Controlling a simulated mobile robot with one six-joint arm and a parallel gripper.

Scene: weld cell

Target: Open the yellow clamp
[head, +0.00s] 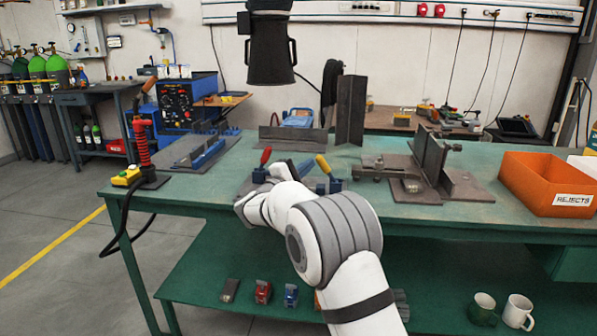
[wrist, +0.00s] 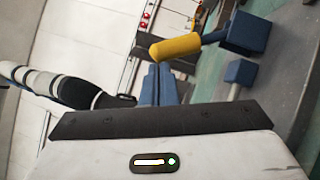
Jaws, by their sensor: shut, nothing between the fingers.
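The yellow clamp's handle (head: 322,163) leans up and to the left from its blue base (head: 334,185) on the green table, just beyond my arm. In the wrist view the yellow handle (wrist: 178,47) runs to a blue block (wrist: 246,34). My gripper (wrist: 158,68) is shut and empty, its blue-grey fingers together. The fingertips appear just beside the handle's free end; I cannot tell whether they touch it. In the head view my arm mostly hides the gripper and part of the clamp's plate.
A red-handled clamp (head: 264,158) stands just left of the yellow one. A steel fixture (head: 432,165) and the orange rejects bin (head: 548,184) are to the right. A red torch-like handle (head: 141,145) and yellow button box (head: 127,176) sit at the left edge. A dark upright plate (head: 350,110) stands behind.

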